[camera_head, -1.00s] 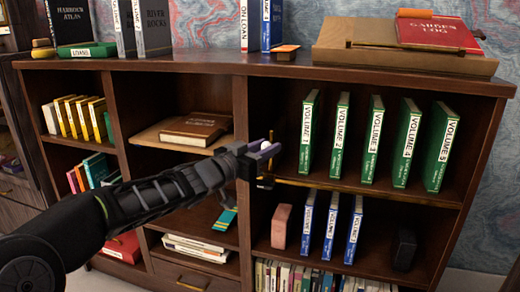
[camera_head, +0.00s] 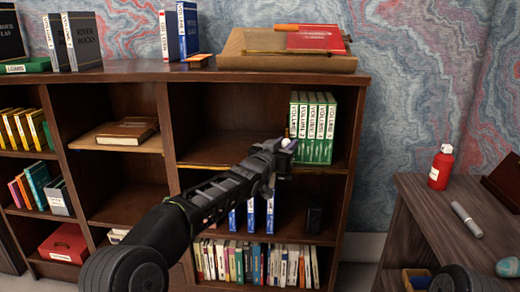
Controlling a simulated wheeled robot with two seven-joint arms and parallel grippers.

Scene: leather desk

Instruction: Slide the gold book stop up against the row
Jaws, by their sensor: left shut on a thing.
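The row of green volumes (camera_head: 314,128) stands upright and close together at the right end of the upper shelf. My left gripper (camera_head: 286,149) is at the row's left end. It is shut on the gold book stop (camera_head: 287,131), of which only a thin gold piece shows beside the leftmost volume. The gripper hides most of the stop, so I cannot tell whether it touches that volume. A gold rail (camera_head: 205,165) runs along the shelf's front edge. My right gripper is not in view.
The shelf left of the row is empty. Below are blue volumes (camera_head: 251,215), partly behind my arm, a dark block (camera_head: 314,220) and a packed book row (camera_head: 290,264). A side table at right holds a red extinguisher-shaped object (camera_head: 441,167).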

